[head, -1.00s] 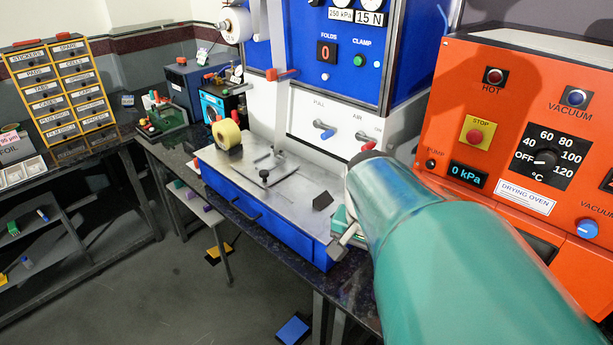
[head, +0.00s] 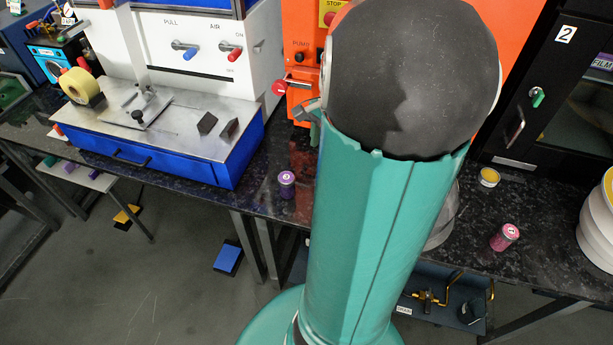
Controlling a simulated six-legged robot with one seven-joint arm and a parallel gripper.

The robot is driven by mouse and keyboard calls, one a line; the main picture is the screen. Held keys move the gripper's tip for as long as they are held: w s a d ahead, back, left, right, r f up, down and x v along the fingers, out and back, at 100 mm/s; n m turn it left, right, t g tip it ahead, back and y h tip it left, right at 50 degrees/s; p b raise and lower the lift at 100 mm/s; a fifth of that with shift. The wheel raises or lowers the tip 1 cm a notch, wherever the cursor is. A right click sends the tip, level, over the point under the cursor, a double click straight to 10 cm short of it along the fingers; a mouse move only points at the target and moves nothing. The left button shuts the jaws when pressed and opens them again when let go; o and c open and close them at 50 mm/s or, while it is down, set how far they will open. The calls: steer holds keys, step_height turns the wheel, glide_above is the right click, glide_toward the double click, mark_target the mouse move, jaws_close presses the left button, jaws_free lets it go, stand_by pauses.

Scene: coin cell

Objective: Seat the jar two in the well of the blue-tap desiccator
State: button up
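A small jar with a purple lid and a white label (head: 287,184) stands upright on the dark bench, left of my arm. A pink jar with a label (head: 504,237) stands on the bench to the right of my arm. Both labels are too small to read surely, so I cannot tell which is jar two. A clear glass edge (head: 443,228) shows beside my arm, mostly hidden by it. I see no blue tap on it and no well. Only a small grey part of my gripper (head: 307,110) shows past the arm, and its opening is hidden.
A yellow-lidded tin (head: 489,177) sits on the bench before the dark cabinet marked 2 (head: 520,110). A white ribbed object (head: 600,222) stands at the right edge. The blue-sided press base (head: 165,150) is at left. The orange oven (head: 300,40) stands behind my arm.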

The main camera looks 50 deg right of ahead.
step_height(320, 180, down, 9)
steer(key=shift+s+a+r, duration=0.1)
steer(key=shift+s+r, duration=0.05)
steer(key=shift+s+a+f, duration=0.1)
steer(key=shift+a+f, duration=0.1)
steer(key=shift+f, duration=1.15)
steer(key=shift+a+f, duration=0.15)
steer(key=shift+f, duration=1.2)
steer(key=c, duration=1.2)
steer(key=shift+m, duration=0.3)
steer(key=shift+c, duration=0.2)
steer(key=shift+r, duration=0.15)
